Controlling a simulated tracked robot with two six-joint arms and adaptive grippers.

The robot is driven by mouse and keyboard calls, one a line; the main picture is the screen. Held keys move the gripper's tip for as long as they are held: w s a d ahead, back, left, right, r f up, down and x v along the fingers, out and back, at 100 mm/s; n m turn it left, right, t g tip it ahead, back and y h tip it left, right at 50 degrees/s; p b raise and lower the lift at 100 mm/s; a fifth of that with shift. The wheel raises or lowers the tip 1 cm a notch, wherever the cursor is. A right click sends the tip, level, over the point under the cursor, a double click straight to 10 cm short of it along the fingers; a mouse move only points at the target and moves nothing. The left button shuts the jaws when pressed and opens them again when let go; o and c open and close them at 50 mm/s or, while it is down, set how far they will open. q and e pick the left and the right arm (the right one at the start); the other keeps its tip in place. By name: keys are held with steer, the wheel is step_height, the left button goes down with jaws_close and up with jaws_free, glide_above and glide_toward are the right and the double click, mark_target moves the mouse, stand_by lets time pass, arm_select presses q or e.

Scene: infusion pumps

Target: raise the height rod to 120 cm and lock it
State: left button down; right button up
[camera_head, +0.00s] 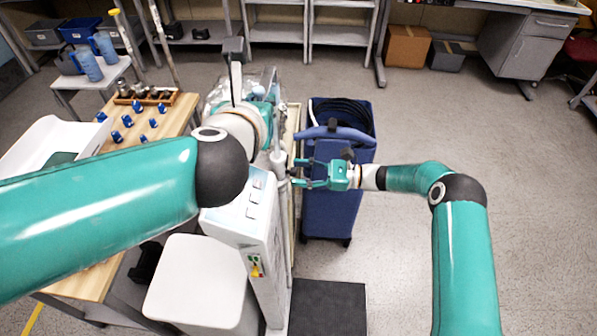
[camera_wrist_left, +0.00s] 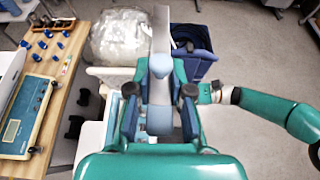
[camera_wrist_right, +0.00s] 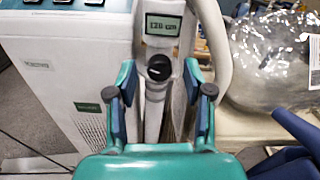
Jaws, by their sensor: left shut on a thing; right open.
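The height rod (camera_wrist_left: 160,65) is a pale grey-blue bar seen from above in the left wrist view. My left gripper (camera_wrist_left: 160,100) is shut on its upper part; in the head view my own arm hides most of this grip. The right wrist view shows the rod's white column with a small display (camera_wrist_right: 163,26) that appears to read 120 cm, though the digits are blurred. A dark round lock knob (camera_wrist_right: 159,67) sits below it. My right gripper (camera_wrist_right: 160,95) is open, with its fingers either side of the column below the knob, apart from it. It also shows in the head view (camera_head: 295,173).
A white cabinet (camera_wrist_right: 75,65) stands beside the column. A blue bin (camera_head: 335,195) stands close to my right gripper. A transparent bag (camera_wrist_right: 268,60) lies behind the column. A wooden table (camera_head: 172,125) with blue-capped items is at left. Open floor lies to the right.

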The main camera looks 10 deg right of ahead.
steer(key=shift+a, duration=0.35)
jaws_close()
steer(key=m, duration=0.4)
steer(key=shift+w+m, duration=0.1)
steer(key=shift+m, duration=0.2)
jaws_free()
